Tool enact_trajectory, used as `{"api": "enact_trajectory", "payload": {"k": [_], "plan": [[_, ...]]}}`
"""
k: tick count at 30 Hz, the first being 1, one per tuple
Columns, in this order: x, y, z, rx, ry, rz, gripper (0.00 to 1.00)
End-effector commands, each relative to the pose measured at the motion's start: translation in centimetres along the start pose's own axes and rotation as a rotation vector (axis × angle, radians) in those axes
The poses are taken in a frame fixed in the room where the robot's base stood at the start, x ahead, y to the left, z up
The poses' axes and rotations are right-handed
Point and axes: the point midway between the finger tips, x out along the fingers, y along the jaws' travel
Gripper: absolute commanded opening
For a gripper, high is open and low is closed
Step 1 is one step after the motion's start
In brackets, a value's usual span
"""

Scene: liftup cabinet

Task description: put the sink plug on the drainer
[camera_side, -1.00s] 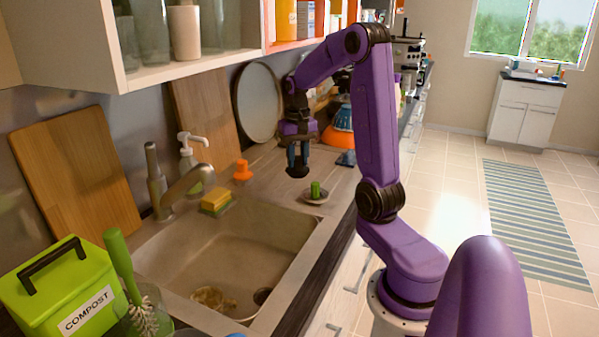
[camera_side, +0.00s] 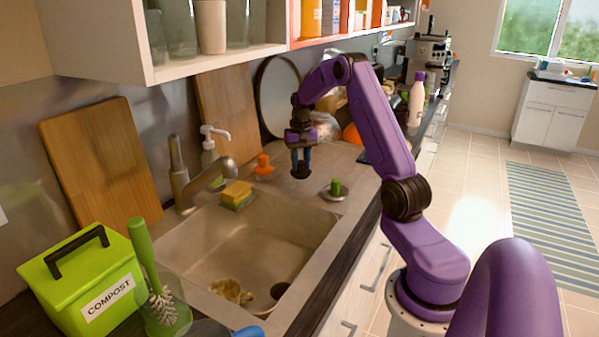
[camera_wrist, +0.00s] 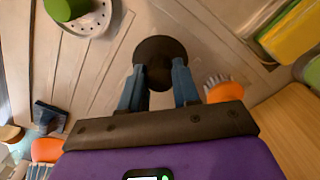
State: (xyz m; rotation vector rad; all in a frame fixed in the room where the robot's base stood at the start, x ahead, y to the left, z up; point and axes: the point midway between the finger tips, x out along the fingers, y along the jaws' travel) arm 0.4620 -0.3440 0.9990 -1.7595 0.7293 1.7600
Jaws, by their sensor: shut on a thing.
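My gripper (camera_side: 301,161) points down beyond the far end of the sink. It is shut on a dark round sink plug (camera_side: 301,173). In the wrist view the plug (camera_wrist: 160,58) sits between the blue fingertips of my gripper (camera_wrist: 158,84). The drainer is the grooved metal surface (camera_side: 322,160) past the basin; its grooves (camera_wrist: 98,62) show beneath the plug in the wrist view. The plug is over or at the drainer; I cannot tell whether it touches it.
A pale perforated disc with a green knob (camera_side: 336,188) lies right of the plug. An orange-handled brush (camera_side: 263,164) and a yellow-green sponge (camera_side: 237,193) are to the left. The sink basin (camera_side: 245,245), faucet (camera_side: 205,182) and compost bin (camera_side: 85,280) are nearer.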

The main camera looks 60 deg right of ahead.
Motion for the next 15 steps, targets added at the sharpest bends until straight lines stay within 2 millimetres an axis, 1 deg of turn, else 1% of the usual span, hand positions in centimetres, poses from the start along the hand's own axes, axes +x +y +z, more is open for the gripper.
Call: {"api": "enact_trajectory", "payload": {"k": [8, 12, 15], "plan": [[1.3, -0.1, -1.0, 0.0, -0.001, 0.0, 0.0], [3.2, -0.1, -0.9, 0.0, -0.004, 0.001, 0.0], [4.2, -0.1, -1.0, -0.001, -0.002, 0.0, 0.0]]}}
